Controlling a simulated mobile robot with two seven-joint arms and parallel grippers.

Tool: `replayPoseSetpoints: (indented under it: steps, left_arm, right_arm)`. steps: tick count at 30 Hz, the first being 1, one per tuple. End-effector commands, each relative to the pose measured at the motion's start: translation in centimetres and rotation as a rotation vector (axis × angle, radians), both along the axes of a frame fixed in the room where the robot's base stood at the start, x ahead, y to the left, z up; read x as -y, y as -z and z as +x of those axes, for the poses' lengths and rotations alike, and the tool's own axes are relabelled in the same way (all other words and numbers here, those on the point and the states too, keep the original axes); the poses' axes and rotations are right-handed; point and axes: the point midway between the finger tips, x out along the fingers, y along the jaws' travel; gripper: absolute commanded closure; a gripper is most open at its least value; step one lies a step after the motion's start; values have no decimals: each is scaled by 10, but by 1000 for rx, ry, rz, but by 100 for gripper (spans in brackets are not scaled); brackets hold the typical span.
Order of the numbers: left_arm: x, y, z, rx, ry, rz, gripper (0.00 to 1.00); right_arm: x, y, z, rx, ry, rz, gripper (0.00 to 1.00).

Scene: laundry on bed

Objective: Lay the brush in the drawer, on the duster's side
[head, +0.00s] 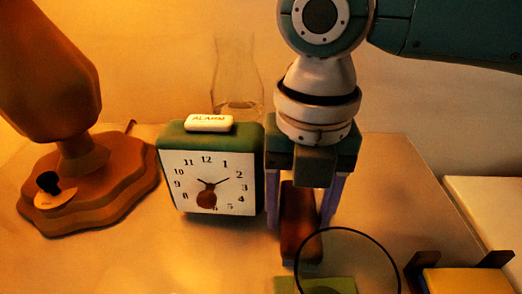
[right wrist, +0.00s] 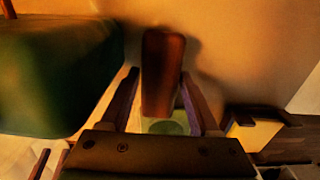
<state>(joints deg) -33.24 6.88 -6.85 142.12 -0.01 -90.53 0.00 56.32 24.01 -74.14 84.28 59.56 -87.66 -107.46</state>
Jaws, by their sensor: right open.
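A dark reddish-brown oblong thing (head: 298,220), which may be the brush, is on the tabletop beside the alarm clock. It also shows in the right wrist view (right wrist: 162,70). No bristles can be made out. My right gripper (head: 301,212) points down over it, open, with one purple-grey finger on each side. The right wrist view shows the two fingers (right wrist: 160,88) apart with the brown thing between them. Whether they touch it I cannot tell. I cannot make out a drawer or a duster. My left gripper is not in view.
A green alarm clock (head: 213,170) stands close left of my right gripper. A brown lamp (head: 75,165) is at the left, a clear glass (head: 236,85) behind. In front are a round lens-like ring (head: 345,262), a green pad (head: 315,285) and a yellow block (head: 468,282) between dark brackets.

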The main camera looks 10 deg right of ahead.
Motion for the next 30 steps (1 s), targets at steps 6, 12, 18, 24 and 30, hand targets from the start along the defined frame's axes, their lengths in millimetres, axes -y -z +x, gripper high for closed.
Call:
replayPoseSetpoints:
  steps: [6, 12, 18, 24, 30]
  left_arm:
    - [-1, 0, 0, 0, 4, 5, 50]
    - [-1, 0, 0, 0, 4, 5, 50]
    - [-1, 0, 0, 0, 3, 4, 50]
    - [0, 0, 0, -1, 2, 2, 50]
    - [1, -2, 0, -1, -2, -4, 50]
  right_arm:
    - [0, -1, 0, -1, 0, 0, 50]
    - [0, -1, 0, -1, 0, -1, 72]
    - [0, -1, 0, -1, 0, -1, 95]
    - [0, -1, 0, 0, 0, 0, 100]
    - [0, -5, 0, 0, 0, 0, 100]
